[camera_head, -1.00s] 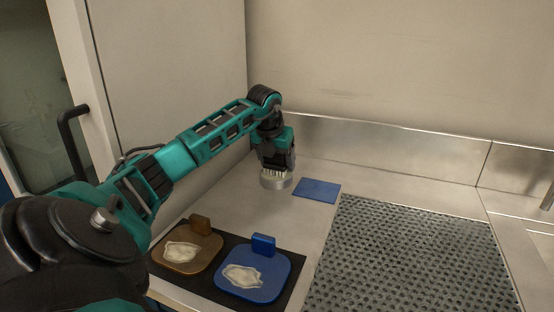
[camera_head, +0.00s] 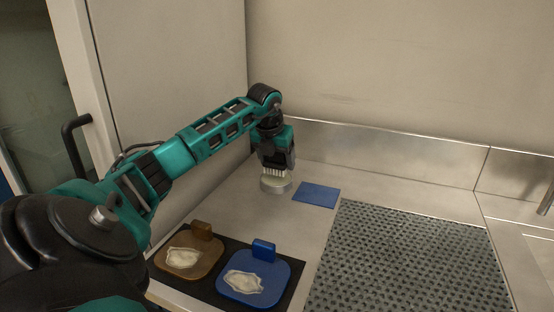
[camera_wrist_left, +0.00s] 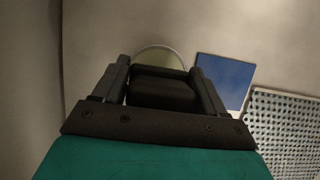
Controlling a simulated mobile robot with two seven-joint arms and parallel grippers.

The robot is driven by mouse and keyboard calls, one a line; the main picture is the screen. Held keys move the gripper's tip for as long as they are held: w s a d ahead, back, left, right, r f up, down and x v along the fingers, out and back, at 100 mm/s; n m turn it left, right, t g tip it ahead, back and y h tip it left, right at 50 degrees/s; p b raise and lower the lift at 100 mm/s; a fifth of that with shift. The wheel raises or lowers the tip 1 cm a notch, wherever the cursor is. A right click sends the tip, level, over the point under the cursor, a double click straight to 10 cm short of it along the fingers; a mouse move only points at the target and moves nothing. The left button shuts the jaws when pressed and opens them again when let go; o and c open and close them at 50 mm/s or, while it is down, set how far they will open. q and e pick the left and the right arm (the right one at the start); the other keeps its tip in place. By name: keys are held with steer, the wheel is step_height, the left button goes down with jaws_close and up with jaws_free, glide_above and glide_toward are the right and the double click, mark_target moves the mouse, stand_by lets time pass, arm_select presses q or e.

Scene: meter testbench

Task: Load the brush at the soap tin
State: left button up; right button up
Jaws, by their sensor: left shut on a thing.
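The round metal soap tin (camera_head: 276,186) stands on the steel counter below my left gripper (camera_head: 277,158). That gripper points down and is shut on the dark body of the brush. The pale bristles of the brush (camera_head: 278,171) hang down over the tin. I cannot tell whether the tips touch what is inside. In the left wrist view the dark brush body (camera_wrist_left: 162,90) sits between the fingers, and the tin's curved rim (camera_wrist_left: 165,48) shows behind it. My right gripper is not in view.
A flat blue pad (camera_head: 317,195) lies right of the tin. In front, a brown board (camera_head: 205,268) and a blue board (camera_head: 278,286), each with a pale patch and a raised block, lie on a dark mat (camera_head: 222,237). A perforated grey mat (camera_head: 410,255) covers the right.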

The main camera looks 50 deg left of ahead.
arm_select(q)
step_height(320, 180, up, 2)
steer(key=shift+p, duration=0.6)
step_height(320, 180, up, 3)
steer(key=p, duration=0.3)
steer(key=shift+r, duration=0.1)
